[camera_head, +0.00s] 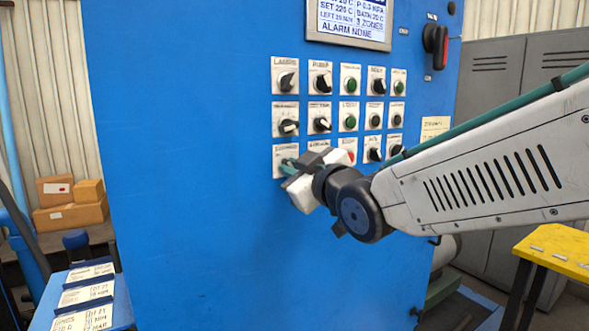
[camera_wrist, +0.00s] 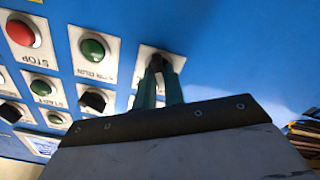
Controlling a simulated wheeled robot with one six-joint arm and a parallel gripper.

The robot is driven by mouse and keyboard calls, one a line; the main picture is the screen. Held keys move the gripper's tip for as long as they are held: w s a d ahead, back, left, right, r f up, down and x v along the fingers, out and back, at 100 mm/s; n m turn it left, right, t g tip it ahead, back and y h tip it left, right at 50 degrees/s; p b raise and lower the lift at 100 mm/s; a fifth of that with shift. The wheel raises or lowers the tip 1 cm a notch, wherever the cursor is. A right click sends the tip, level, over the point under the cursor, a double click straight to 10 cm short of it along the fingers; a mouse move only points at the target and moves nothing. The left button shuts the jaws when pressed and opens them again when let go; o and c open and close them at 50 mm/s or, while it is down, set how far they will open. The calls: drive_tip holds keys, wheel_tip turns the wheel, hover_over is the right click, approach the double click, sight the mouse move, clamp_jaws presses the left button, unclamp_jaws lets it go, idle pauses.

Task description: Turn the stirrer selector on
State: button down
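My gripper (camera_head: 287,166) is at the leftmost control of the bottom row on the blue cabinet's panel. In the wrist view its two green fingers (camera_wrist: 157,66) reach a white-plated control (camera_wrist: 178,61), with a narrow dark gap between them. The fingers hide the control's knob, so its position and whether they grip it cannot be told. The control's plate (camera_head: 279,150) shows partly in the head view, and its label is too small to read. I cannot tell which control is labelled stirrer.
A green button (camera_wrist: 93,48) and a red STOP button (camera_wrist: 20,33) sit beside this control. Rows of black selectors (camera_head: 319,83) and green buttons are above, under a display (camera_head: 349,20). A red-and-black rotary switch (camera_head: 436,42) is at upper right. Bare blue cabinet (camera_head: 190,200) lies left.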

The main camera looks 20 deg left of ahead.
drive_tip(key=shift+m, duration=0.3)
drive_tip(key=m, duration=1.1)
drive_tip(key=shift+w+d, duration=0.1)
drive_tip(key=shift+m, duration=0.3)
idle(0.4)
drive_tip(key=c, duration=1.5)
unclamp_jaws()
drive_tip(key=shift+d, duration=0.1)
